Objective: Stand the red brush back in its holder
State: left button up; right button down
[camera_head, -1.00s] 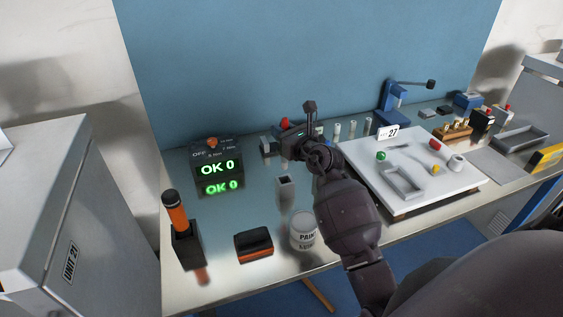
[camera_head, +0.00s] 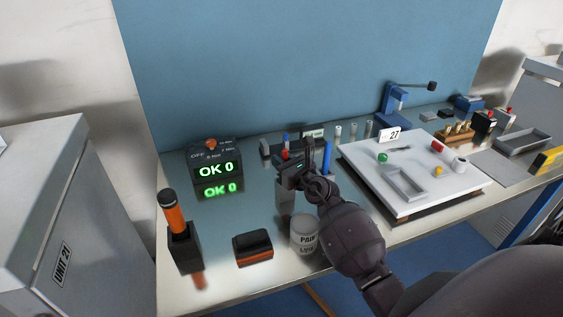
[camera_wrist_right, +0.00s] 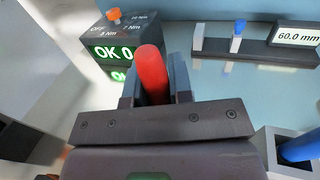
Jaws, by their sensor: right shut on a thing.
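My right gripper (camera_head: 291,173) is shut on the red brush. In the head view a red end (camera_head: 285,155) of the brush shows just above the jaws; the red handle (camera_wrist_right: 152,72) also stands up between the fingers in the right wrist view. A small grey square holder (camera_head: 284,198) stands on the bench right under the gripper, partly covered by it. The brush's lower end is hidden, so I cannot tell whether it is inside the holder. My left gripper is out of view.
A blue brush (camera_head: 327,157) stands close right of the gripper, in another grey holder (camera_wrist_right: 267,146). A torque display (camera_head: 216,166) is at left, a white board (camera_head: 365,165) at right. A gauge (camera_wrist_right: 262,50) stands behind.

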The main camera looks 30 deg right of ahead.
jog(key=shift+f, duration=0.1)
jog(key=c, duration=1)
grip_release()
jog(key=s, duration=0.8)
jog(key=s+d, duration=0.1)
jog(key=s, duration=0.3)
jog(key=shift+r, duration=0.2)
jog(key=shift+s, duration=0.1)
